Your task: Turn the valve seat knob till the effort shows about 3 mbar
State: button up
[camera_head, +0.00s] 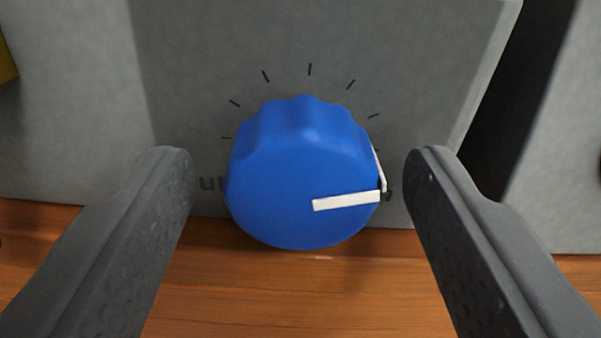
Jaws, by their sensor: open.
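A blue scalloped knob (285,185) sits on a grey panel in the middle of the camera view. Its white pointer line (346,201) points to the right, slightly upward. Black tick marks arc over the knob's top. The label beside it is mostly hidden; only a few letters show at its left edge. My gripper (303,165) is open, with one dark finger on each side of the knob. A gap shows between each finger and the knob. No effort readout is in view.
The grey panel (400,40) has a right edge with a dark gap (535,80) and another grey panel (570,150) beyond it. A wooden surface (300,300) runs along the bottom. A bit of something yellow (6,60) shows at the left edge.

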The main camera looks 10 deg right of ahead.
jog(key=c, duration=1)
jog(key=shift+f+m, duration=0.1)
jog(key=shift+m, duration=0.6)
jog(key=o, duration=1)
